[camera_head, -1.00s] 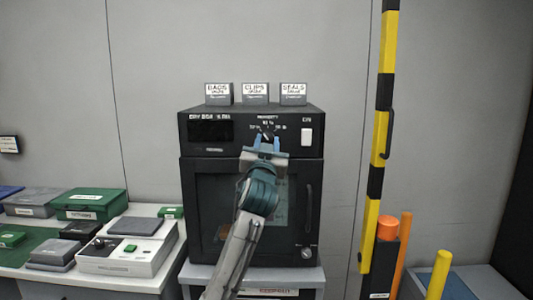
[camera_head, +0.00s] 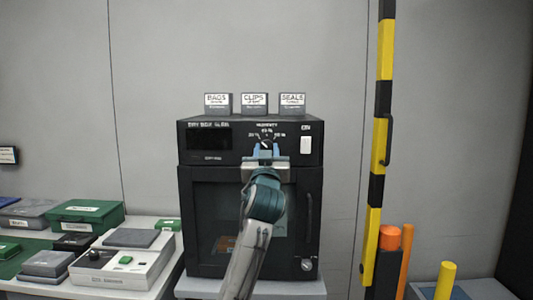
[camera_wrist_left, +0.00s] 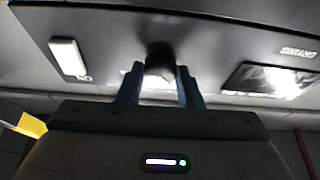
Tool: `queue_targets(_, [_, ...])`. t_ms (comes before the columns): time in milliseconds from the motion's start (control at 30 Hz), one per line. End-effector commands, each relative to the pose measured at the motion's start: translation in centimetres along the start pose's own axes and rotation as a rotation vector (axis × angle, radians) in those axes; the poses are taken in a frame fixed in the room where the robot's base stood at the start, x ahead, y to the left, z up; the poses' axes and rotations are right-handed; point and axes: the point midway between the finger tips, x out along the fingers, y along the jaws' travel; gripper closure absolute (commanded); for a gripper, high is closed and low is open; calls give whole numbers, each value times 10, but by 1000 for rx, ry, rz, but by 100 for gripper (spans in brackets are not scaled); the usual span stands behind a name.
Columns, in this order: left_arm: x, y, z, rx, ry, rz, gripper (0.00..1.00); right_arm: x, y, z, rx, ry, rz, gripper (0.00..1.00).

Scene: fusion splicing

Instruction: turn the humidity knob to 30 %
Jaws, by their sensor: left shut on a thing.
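The humidity knob (camera_head: 266,144) is a small dark dial at the upper middle of the black dry cabinet's front. Percent marks surround it under a humidity label; the figures are blurred and the pointer's exact setting is unclear. My left gripper (camera_head: 266,153) reaches up to it from below, its blue fingers on either side of the knob. In the left wrist view the dark knob (camera_wrist_left: 160,62) stands between the two fingertips (camera_wrist_left: 159,86), and the gripper is shut on it. My right gripper is not in view.
The black cabinet (camera_head: 190,215) has a dark display (camera_head: 209,139) left of the knob and a white switch (camera_head: 306,145) right of it. Three labelled boxes (camera_head: 253,103) stand on top. A white device (camera_head: 125,262) is on the left bench. A striped pole (camera_head: 380,145) stands at right.

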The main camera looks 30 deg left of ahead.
Motion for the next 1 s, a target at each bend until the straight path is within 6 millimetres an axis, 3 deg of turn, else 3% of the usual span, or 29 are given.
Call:
queue_targets(100, [0, 0, 1, -1, -3, 1, 91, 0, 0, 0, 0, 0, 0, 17])
queue_targets(133, [0, 0, 1, -1, -3, 1, 64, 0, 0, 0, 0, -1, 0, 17])
queue_targets(233, [0, 0, 1, 0, -2, 1, 46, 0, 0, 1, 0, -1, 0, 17])
queue_targets(500, [-1, 0, 0, 0, 0, 0, 46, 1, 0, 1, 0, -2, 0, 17])
queue_targets(633, [-10, 1, 2, 0, 1, 2, 46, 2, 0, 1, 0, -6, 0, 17])
queue_targets(1000, [-81, 1, 3, -4, -1, 2, 46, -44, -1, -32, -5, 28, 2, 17])
